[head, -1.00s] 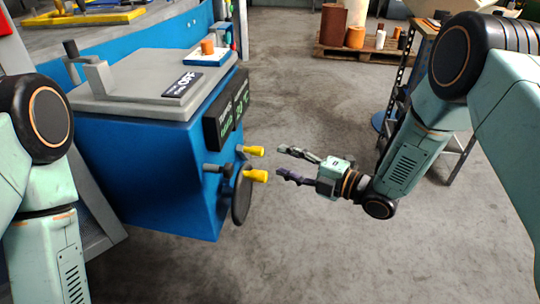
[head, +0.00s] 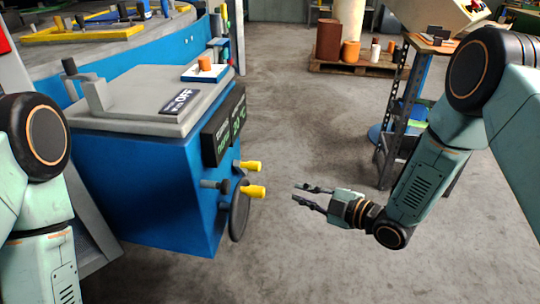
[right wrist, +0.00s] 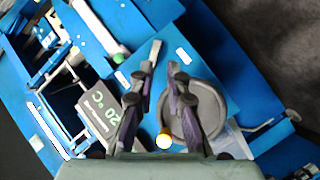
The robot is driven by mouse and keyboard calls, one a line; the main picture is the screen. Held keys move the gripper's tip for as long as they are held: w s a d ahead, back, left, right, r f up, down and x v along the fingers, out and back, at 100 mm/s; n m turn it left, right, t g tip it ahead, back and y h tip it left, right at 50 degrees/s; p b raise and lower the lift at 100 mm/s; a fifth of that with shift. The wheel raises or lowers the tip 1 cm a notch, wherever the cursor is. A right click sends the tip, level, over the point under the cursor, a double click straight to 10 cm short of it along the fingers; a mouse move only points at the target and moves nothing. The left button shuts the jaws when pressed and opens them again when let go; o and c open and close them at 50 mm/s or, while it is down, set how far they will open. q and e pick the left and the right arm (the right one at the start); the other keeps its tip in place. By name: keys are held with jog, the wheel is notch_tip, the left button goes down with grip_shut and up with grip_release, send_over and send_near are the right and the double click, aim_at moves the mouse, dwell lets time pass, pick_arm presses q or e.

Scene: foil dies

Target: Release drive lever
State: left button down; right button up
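Two yellow-handled levers stick out of the right side of a blue machine (head: 150,185): an upper one (head: 248,166) and a lower one (head: 253,191). I cannot tell from any label which is the drive lever. A dark handwheel (head: 239,212) sits beside the lower one. My right gripper (head: 297,194) is to the right of the yellow handles, clear of them, with its fingers apart and nothing between them. In the right wrist view its fingers (right wrist: 163,62) point over the blue machine, beside the dark wheel (right wrist: 205,100). My left gripper is out of view; only its arm shows.
The machine's grey top has a crank (head: 84,85), an "OFF" sign (head: 180,101) and an orange knob (head: 204,63). A dark display (head: 224,125) is on its side. A shelf stand (head: 398,120) is behind my right arm. The floor below the gripper is clear.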

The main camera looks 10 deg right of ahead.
jog(key=s+d+f+m+g+h+p, duration=0.1)
jog(key=s+m, duration=0.1)
jog(key=m, duration=0.1)
jog(key=s+f+m+h+p, duration=0.1)
jog(key=s+f+m+h, duration=0.1)
jog(key=s+m, duration=0.1)
jog(key=s+d+f+m+g+h+p, duration=0.1)
jog(key=s+m+p, duration=0.1)
jog(key=m, duration=0.1)
jog(key=shift+s+d+f+g+h, duration=0.2)
jog(key=shift+d+f+g+h, duration=0.05)
jog(key=shift+d+g+h, duration=0.1)
grip_shut()
jog(key=s+d+r+m+g+h+p, duration=0.25)
jog(key=s+m+p, duration=0.25)
jog(key=s, duration=0.5)
jog(key=s+d+r+m+g+h+p, duration=0.1)
jog(key=s+m+g+p, duration=0.35)
jog(key=s, duration=0.65)
jog(key=s+r+g+h+p, duration=0.1)
jog(key=s+r+p, duration=0.7)
jog(key=p, duration=0.1)
jog(key=shift+d+g, duration=0.35)
jog(key=shift+d, duration=0.05)
